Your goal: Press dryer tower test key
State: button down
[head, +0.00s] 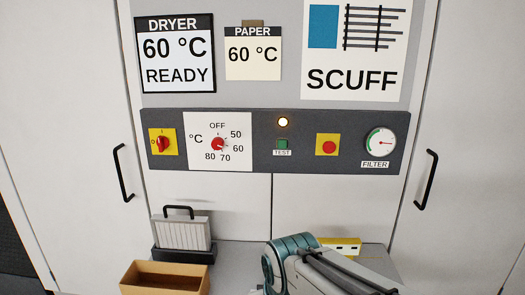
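The dryer display (177,53) reads "DRYER 60 °C READY". The temperature dial (218,144) has a red knob on a white scale plate. My arm rises at the bottom, right of centre, well below the panel. My gripper is not visible in this view, and nothing covers the key.
A red rotary switch (162,142) on yellow, a red button (327,147) on yellow and a filter gauge (379,142) share the panel. Below are a handled filter-like block (182,232), an open cardboard box (165,279) and a yellow item (342,244) behind my arm.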

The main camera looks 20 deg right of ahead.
aim_at(281, 143)
jog(key=k, duration=0.3)
jog(key=u, duration=0.6)
jog(key=i, duration=0.7)
jog(key=z, duration=1.85)
